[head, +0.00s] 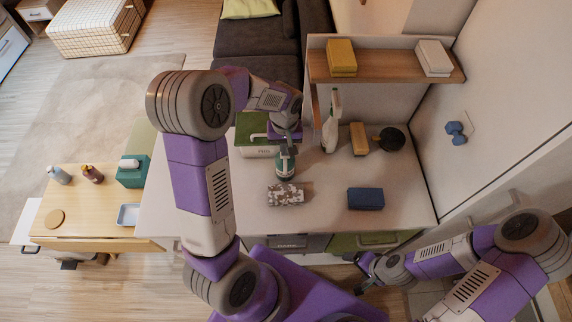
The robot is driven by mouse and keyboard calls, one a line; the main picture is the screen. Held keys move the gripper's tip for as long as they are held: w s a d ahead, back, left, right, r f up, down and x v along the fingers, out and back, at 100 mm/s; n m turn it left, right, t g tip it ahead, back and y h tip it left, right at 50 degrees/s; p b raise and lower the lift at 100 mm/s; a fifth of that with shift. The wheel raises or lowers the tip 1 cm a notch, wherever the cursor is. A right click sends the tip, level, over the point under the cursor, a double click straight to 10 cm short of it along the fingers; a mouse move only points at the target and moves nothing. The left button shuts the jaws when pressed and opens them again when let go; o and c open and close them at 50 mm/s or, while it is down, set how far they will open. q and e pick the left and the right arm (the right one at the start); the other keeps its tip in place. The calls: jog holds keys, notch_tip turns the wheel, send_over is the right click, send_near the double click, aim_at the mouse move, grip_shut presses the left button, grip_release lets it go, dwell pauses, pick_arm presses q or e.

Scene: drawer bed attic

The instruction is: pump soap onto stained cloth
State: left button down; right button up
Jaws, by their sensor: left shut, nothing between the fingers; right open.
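A teal soap bottle (285,168) stands upright on the pale counter (330,205). The stained cloth (286,195), white with dark brown blotches, lies just in front of it. My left gripper (284,147) is shut and empty, directly above the bottle with its fingers pointing down. It hides the bottle's top, so I cannot tell whether it touches the pump. My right gripper (364,275) is open and empty, low in front of the counter's drawers.
A dark blue block (365,199) lies right of the cloth. A white spray bottle (331,125), a yellow block (358,139) and a dark round item (390,140) stand behind. A green-and-white box (258,135) is back left. A wooden table (85,215) stands left.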

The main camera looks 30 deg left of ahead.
pick_arm(q)
jog(key=shift+r+p, duration=1.05)
jog(key=shift+r, duration=0.4)
jog(key=shift+f, duration=0.15)
jog(key=shift+f+b, duration=1.2)
jog(key=shift+f, duration=0.15)
jog(key=shift+r, duration=0.15)
jog(key=shift+r+p, duration=1.15)
jog(key=shift+r, duration=0.2)
